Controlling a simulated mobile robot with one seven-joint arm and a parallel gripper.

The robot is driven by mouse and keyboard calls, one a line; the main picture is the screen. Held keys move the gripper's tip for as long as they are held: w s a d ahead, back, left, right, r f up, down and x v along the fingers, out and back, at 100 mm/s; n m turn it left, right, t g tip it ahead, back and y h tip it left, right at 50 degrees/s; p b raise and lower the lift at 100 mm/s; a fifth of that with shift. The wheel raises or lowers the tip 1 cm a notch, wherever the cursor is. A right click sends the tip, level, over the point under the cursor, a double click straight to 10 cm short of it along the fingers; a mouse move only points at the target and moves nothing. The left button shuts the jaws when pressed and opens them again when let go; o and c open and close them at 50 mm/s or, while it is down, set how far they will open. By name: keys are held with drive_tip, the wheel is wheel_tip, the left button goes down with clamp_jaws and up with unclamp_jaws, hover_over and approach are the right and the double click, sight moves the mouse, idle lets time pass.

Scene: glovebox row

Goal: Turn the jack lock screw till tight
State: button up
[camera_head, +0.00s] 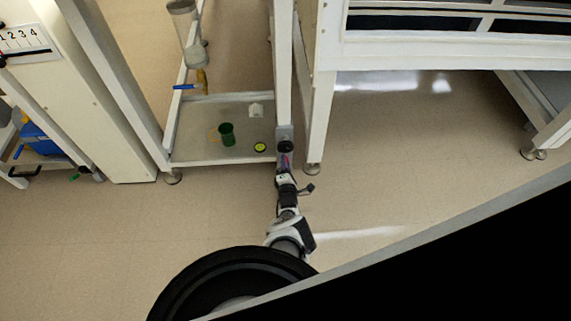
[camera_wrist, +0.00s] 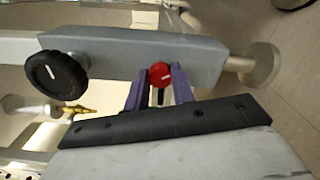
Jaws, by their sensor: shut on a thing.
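The jack (camera_wrist: 115,55) is a grey metal block on a white frame post, and it also shows in the head view (camera_head: 284,131). A small round red knob with a white mark, which looks like the jack lock screw (camera_wrist: 160,72), sits on its face. A larger black knob (camera_wrist: 56,76) with a white mark sits on the same block, left of the red one; it also shows in the head view (camera_head: 285,146). My gripper (camera_wrist: 160,80) has its purple fingers on either side of the red knob and is shut on it. In the head view my gripper (camera_head: 284,162) partly hides the block.
A low shelf (camera_head: 195,153) left of the post holds a green cup (camera_head: 227,131), a yellow-green disc (camera_head: 260,147) and a small white item (camera_head: 255,110). A brass valve with a blue handle (camera_head: 184,87) is above it. A leveling foot (camera_head: 312,168) stands close right; floor beyond is clear.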

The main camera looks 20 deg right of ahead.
drive_tip(key=m, duration=0.6)
drive_tip(key=shift+m, duration=0.4)
idle(0.3)
drive_tip(key=o, duration=1)
drive_tip(key=shift+s, duration=0.1)
